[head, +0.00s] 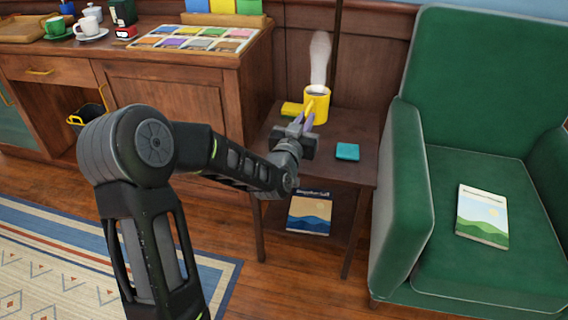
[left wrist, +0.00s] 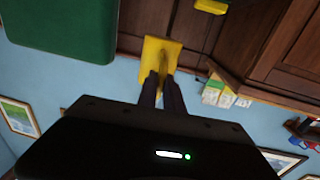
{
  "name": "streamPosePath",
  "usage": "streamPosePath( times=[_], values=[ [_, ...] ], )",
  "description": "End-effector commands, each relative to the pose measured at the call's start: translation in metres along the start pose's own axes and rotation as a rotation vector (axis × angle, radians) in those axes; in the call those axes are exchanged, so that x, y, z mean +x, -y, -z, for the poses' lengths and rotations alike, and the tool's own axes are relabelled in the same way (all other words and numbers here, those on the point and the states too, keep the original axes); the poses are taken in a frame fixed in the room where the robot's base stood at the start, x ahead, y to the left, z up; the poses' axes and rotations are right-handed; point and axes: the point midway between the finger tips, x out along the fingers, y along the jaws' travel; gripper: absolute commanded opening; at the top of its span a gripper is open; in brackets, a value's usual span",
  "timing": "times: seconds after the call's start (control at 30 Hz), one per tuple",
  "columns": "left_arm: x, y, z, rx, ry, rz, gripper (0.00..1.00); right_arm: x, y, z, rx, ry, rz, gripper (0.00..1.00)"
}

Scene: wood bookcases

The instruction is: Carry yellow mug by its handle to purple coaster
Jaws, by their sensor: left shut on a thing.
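The yellow mug (head: 322,107), upright and holding a dark drink with pale steam above it, is at the small side table; it also shows in the left wrist view (left wrist: 155,50). My left gripper (head: 303,121) is at the mug's near side, its fingers (left wrist: 163,82) shut on the handle. I cannot tell whether the mug's base touches the table. A teal coaster (head: 347,152) lies on the table to the right, and a flat yellow piece (head: 291,108) is left of the mug. My right gripper is out of view.
The dark side table (head: 365,170) has a book (head: 310,214) on its lower shelf. A green armchair (head: 400,200) stands close on the right. A wooden sideboard (head: 160,90) on the left bears a board of coloured squares (head: 165,43) and cups. The table's front right is clear.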

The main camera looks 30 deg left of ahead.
Motion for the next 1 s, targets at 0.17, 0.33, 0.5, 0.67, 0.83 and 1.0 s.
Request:
streamPosePath(
  times=[0.17, 0.33, 0.5, 0.67, 0.83, 1.0],
  values=[
    [0.004, 0.043, -0.017, 0.002, -0.014, 0.071, 0.0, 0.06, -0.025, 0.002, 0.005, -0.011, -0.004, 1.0],
    [0.002, 0.07, -0.016, 0.002, -0.011, 0.116, 0.0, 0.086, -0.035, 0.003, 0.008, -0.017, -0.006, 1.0],
    [0.0, 0.082, -0.012, 0.002, -0.009, 0.135, 0.0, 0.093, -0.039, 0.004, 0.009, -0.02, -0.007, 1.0],
    [0.0, 0.084, -0.01, 0.002, -0.007, 0.138, 0.0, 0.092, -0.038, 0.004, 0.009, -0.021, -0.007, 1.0],
    [0.0, 0.084, -0.01, 0.003, -0.007, 0.138, 0.0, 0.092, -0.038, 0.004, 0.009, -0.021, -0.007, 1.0],
    [0.0, 0.084, -0.024, 0.002, -0.004, 0.138, 0.0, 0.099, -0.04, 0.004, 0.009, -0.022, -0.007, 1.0]
  ],
)
